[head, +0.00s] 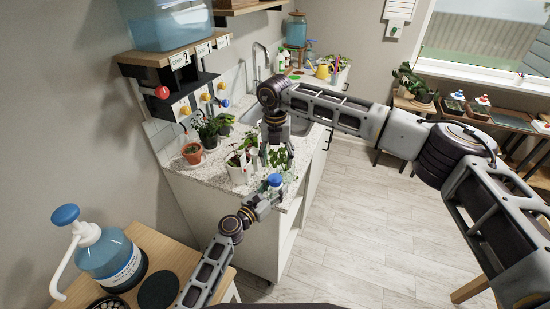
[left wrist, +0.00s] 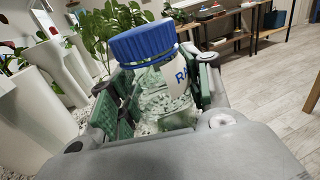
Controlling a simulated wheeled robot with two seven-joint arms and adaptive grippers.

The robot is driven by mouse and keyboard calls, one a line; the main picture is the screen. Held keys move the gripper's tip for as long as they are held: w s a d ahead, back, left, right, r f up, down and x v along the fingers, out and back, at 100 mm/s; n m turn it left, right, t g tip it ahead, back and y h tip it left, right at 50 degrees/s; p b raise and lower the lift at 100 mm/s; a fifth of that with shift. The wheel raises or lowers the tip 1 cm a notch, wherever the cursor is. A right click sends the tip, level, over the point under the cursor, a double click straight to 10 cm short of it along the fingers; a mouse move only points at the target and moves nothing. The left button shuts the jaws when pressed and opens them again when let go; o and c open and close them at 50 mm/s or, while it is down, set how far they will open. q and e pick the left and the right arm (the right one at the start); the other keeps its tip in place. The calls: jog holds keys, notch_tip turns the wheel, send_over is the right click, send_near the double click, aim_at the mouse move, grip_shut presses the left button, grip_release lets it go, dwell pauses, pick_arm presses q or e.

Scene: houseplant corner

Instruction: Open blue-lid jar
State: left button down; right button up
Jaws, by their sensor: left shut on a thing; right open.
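The blue-lid jar (left wrist: 165,95) is a clear jar with pale granular contents and a partly hidden label. Its ribbed blue lid (left wrist: 143,41) is on top in the left wrist view, and the lid also shows in the head view (head: 274,180). My left gripper (head: 268,196) is shut on the jar's body, below the lid, at the front end of the counter. Its green finger pads press on both sides of the jar. My right gripper (head: 276,152) is open and points down above and slightly behind the jar, apart from the lid.
White pots with plants (head: 239,170) stand on the speckled counter (head: 190,180) close to the jar. A terracotta pot (head: 192,153) stands at the left. A pump bottle (head: 110,258) stands on the wooden table at lower left. Open floor (head: 350,245) lies right of the counter.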

aim_at(275, 178)
jog(key=m, duration=0.3)
jog(key=shift+a+m, duration=0.1)
jog(key=shift+m, duration=0.3)
jog(key=m, duration=0.4)
jog(key=shift+s+a+m, duration=0.1)
jog(key=shift+m, duration=0.2)
jog(key=m, duration=0.4)
jog(key=shift+a+m, duration=0.1)
jog(key=shift+m, duration=2.1)
jog(key=shift+f, duration=0.2)
jog(key=shift+f, duration=3.9)
